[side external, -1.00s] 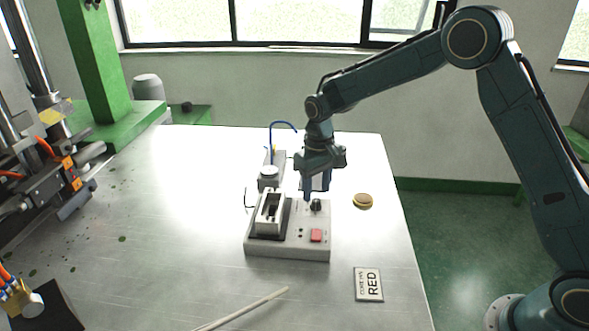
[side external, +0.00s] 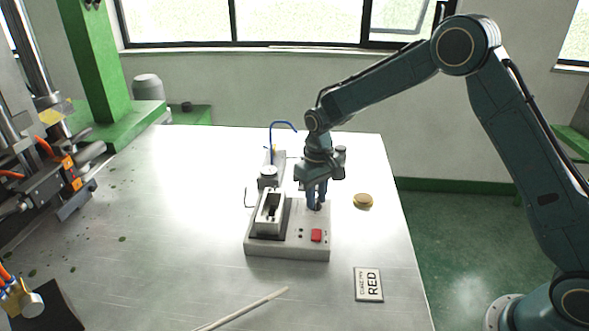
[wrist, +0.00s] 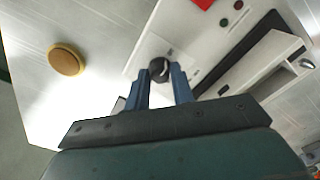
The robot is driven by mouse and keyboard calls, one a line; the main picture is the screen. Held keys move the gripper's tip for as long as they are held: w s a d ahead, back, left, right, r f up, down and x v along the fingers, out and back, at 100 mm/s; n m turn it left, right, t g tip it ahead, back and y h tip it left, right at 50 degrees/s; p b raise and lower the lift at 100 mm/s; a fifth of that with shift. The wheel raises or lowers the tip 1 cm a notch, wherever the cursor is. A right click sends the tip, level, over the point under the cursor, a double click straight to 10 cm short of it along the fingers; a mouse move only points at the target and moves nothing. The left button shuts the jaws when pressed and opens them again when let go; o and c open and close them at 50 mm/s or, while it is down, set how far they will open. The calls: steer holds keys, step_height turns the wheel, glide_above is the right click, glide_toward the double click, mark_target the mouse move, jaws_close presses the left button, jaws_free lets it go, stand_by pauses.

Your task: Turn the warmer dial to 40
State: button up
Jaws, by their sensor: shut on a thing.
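The warmer (side external: 287,251) is a pale box on the metal table, with a white-framed well on its left side. Its black dial (wrist: 159,68) sits on the top face and carries a light pointer mark in the wrist view. My gripper (side external: 317,204) points down at the right side of the warmer. Its blue fingers are shut on the dial, one on each side in the wrist view (wrist: 163,82). In the side view the fingers mostly hide the dial. The scale numbers around the dial are not readable.
A red switch (side external: 316,235) is in front of the dial on the warmer. A round tan disc (side external: 362,201) lies to the right. A machine stands at the left.

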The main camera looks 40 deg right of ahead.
steer(key=shift+m, duration=0.4)
steer(key=m, duration=1.1)
stand_by(0.4)
steer(key=o, duration=1)
steer(key=shift+r, duration=0.1)
